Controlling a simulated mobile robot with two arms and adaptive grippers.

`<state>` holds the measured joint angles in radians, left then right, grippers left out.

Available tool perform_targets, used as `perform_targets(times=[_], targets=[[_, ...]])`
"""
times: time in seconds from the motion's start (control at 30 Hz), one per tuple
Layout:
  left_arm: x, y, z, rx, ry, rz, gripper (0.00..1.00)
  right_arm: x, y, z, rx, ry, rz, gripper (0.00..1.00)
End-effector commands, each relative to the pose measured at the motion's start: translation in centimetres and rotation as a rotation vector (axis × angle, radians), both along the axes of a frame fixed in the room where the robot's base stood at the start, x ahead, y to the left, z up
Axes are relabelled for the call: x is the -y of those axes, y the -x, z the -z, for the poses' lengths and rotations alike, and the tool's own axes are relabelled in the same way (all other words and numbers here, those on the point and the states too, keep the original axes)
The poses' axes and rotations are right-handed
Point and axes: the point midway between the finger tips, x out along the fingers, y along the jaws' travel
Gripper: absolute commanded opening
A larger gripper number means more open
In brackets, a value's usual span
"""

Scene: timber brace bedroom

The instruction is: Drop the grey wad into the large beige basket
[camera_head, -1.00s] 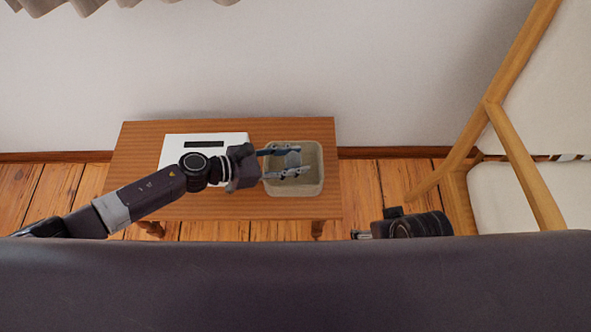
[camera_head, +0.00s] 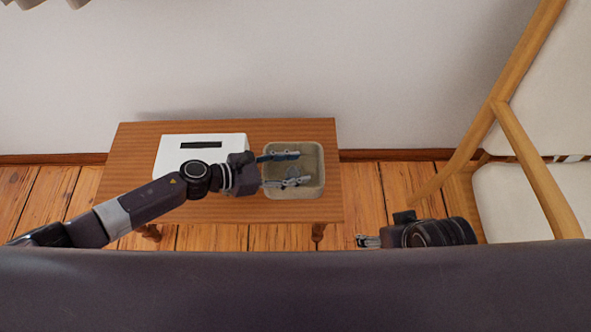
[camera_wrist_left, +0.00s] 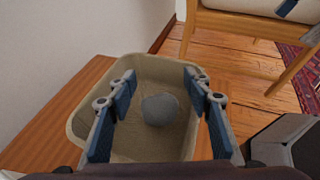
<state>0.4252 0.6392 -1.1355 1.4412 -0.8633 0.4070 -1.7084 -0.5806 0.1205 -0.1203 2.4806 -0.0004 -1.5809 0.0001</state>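The grey wad (camera_wrist_left: 160,110) shows in the left wrist view between my open fingers and farther off, within the beige basket's walls. It looks to be on or near the basket floor. The large beige basket (camera_head: 312,192) stands on the right end of the wooden table, and also shows in the left wrist view (camera_wrist_left: 85,104). My left gripper (camera_head: 292,169) is open and empty above the basket. My right gripper (camera_head: 367,241) is low at the right, partly cut off, away from the basket.
A white box with a dark slot (camera_head: 178,146) lies on the wooden table (camera_head: 130,165) left of the basket, under my left arm. A wood-framed chair (camera_head: 475,140) stands at the right. The wall is behind the table.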

Motion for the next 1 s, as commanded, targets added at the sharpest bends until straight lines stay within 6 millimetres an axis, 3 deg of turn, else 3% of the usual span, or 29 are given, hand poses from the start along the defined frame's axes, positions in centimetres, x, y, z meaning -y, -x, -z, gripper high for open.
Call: perform_targets(times=[0.47, 1.0], targets=[[-0.9, 0.3, -0.2, 0.0, -0.002, -0.001, 0.57, 0.0, -0.1, 0.0, 0.002, -0.002, 0.001, 0.69], [-9.5, 3.4, -4.0, -0.001, -0.002, -0.001, 0.57, 0.0, 0.0, 0.0, 0.001, 0.0, 0.0, 0.69]])
